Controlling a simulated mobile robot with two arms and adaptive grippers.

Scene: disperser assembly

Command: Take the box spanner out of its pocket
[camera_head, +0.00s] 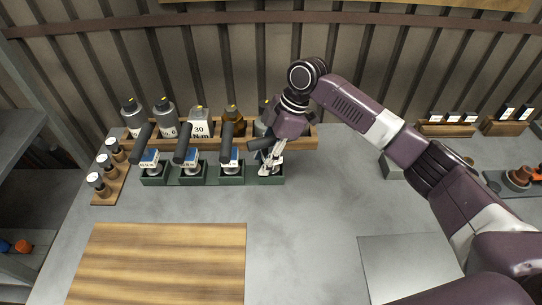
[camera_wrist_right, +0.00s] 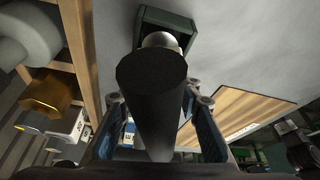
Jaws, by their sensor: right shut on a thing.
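In the head view my right gripper (camera_head: 270,162) points down over the rightmost of a row of dark green pockets (camera_head: 270,181). In the right wrist view its two fingers (camera_wrist_right: 157,125) stand on either side of a thick black handle (camera_wrist_right: 152,75), shut on it. I take this tool to be the box spanner. A rounded silver part (camera_wrist_right: 161,40) shows beyond the handle, at the mouth of the green pocket (camera_wrist_right: 180,20). Whether it still sits in the pocket is unclear. My left gripper is not in view.
Three more black-handled tools stand in green pockets (camera_head: 194,181) to the left. Behind them a wooden rack (camera_head: 300,143) holds several bottles. A wooden board (camera_head: 160,265) lies in front. The grey table (camera_head: 310,220) is clear between the board and a pale panel (camera_head: 405,268).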

